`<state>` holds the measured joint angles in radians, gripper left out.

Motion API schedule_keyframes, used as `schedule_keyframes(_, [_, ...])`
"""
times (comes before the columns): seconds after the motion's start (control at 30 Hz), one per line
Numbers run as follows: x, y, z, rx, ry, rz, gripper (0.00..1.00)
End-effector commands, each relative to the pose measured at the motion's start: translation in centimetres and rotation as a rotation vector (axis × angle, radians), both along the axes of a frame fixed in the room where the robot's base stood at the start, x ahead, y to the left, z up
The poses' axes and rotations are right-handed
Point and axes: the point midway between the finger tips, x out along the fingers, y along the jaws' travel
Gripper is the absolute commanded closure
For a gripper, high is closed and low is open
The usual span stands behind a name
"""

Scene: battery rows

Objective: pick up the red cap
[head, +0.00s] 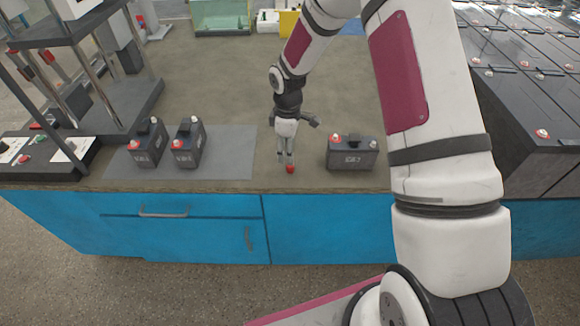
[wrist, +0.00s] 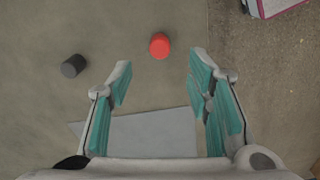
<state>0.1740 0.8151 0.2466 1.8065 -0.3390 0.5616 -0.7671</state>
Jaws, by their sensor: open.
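The red cap (head: 290,169) stands on the bench near its front edge, right below my gripper (head: 287,157) in the head view. In the wrist view the red cap (wrist: 159,45) shows whole, a little above the line between the fingertips and roughly midway across. My gripper (wrist: 160,72) is open there, with its teal-padded fingers apart and nothing between them. The cap looks apart from both fingers. The exact height of the fingertips over the bench is hard to tell.
A black cap (wrist: 73,66) stands left of the red one in the wrist view. A battery (head: 352,153) stands right of my gripper. Two batteries (head: 187,144) stand on a grey mat (head: 228,150) to the left. The bench's front edge (head: 225,188) is close.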

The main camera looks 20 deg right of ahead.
Motion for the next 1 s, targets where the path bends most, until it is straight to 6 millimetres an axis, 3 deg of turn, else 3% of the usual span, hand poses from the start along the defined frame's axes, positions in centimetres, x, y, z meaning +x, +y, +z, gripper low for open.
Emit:
schedule_keyframes(0.27, [-0.2, -0.2, -2.1, 0.000, 0.001, -0.002, 0.54])
schedule_keyframes(0.53, [-0.3, -0.4, -5.7, 0.000, 0.001, -0.001, 0.54])
schedule_keyframes(0.83, [-0.2, -0.5, -6.2, 0.000, -0.001, -0.002, 0.54])
schedule_keyframes(0.87, [-0.2, -0.5, -6.2, 0.000, -0.001, -0.002, 0.56])
schedule_keyframes(1.0, [-0.2, -0.5, -6.2, 0.000, -0.001, -0.002, 0.88])
